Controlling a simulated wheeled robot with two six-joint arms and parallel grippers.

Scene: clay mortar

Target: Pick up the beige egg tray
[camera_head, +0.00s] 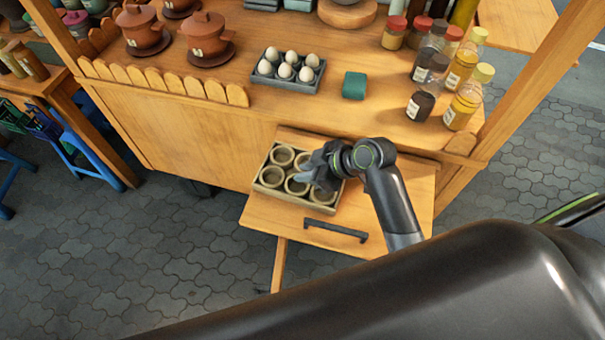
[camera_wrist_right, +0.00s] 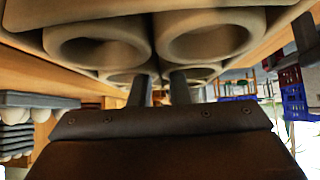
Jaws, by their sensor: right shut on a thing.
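The beige egg tray (camera_head: 290,201) has several round cups and sits on a pulled-out wooden board at the front of the stall. I see no eggs in its cups. My right gripper (camera_head: 312,174) reaches over the tray from the right, with its fingers down among the cups. In the right wrist view, the two fingers (camera_wrist_right: 159,88) are close together at the divider between cups of the tray (camera_wrist_right: 150,50). The gripper is shut on the tray and covers part of its right side. I cannot tell whether the tray is clear of the board. My left gripper is not in view.
The wooden board (camera_head: 390,205) has a dark bar handle (camera_head: 337,230). On the counter behind stand a grey tray (camera_head: 288,84) with several white eggs, a green block (camera_head: 354,86), clay pots (camera_head: 208,35) and several jars (camera_head: 468,95). A wooden post (camera_head: 530,70) rises at the right.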

